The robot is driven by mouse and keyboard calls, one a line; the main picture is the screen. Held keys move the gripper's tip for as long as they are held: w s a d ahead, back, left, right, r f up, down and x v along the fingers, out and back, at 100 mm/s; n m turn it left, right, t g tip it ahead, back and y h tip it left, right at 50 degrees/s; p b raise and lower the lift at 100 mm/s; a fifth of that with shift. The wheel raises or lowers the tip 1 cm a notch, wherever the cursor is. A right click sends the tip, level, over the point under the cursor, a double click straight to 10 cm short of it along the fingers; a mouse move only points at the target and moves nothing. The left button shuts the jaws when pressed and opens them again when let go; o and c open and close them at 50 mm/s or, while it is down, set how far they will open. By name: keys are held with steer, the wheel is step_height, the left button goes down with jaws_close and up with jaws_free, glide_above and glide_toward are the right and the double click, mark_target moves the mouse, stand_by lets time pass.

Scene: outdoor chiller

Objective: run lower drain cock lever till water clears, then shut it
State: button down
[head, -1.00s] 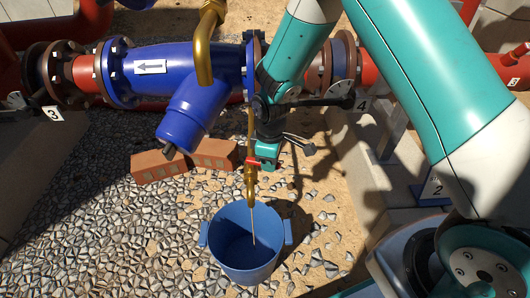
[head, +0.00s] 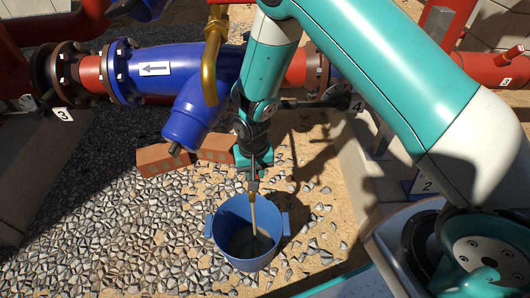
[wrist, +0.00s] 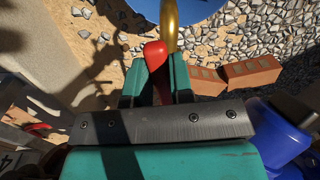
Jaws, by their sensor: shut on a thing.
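My gripper (head: 253,160) hangs above the bucket in the head view. In the wrist view, its green fingers (wrist: 158,80) are shut on the red lever (wrist: 155,55) of the drain cock. The brass drain pipe (wrist: 168,18) shows just beyond the lever. In the head view my gripper hides most of the cock. A tan, murky stream (head: 252,215) falls from it into the blue bucket (head: 222,238). Dark grey-brown water lies in the bottom of the bucket.
The blue strainer (head: 190,118) with an arrow plate and a bent brass pipe (head: 210,65) stand behind left of my gripper. Bricks (head: 160,160) lie below it. Gravel and sand surround the bucket. A concrete plinth (head: 365,185) is at right.

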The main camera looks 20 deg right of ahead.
steer(key=shift+w+a+m, duration=0.2)
steer(key=shift+a+m, duration=0.25)
steer(key=shift+m, duration=0.55)
steer(key=shift+w, duration=0.1)
stand_by(2.6)
steer(key=shift+d+r+p, duration=0.15)
steer(key=shift+d+p, duration=0.05)
steer(key=shift+p, duration=0.2)
steer(key=w+d+n+p, duration=0.3)
steer(key=d+n, duration=0.3)
steer(key=n, duration=1.2)
steer(key=shift+w+d+p, duration=0.35)
steer(key=shift+w+p, duration=0.05)
steer(key=shift+p, duration=0.45)
steer(key=shift+c, duration=2.2)
jaws_free()
steer(key=shift+s, duration=0.15)
steer(key=shift+a, duration=0.1)
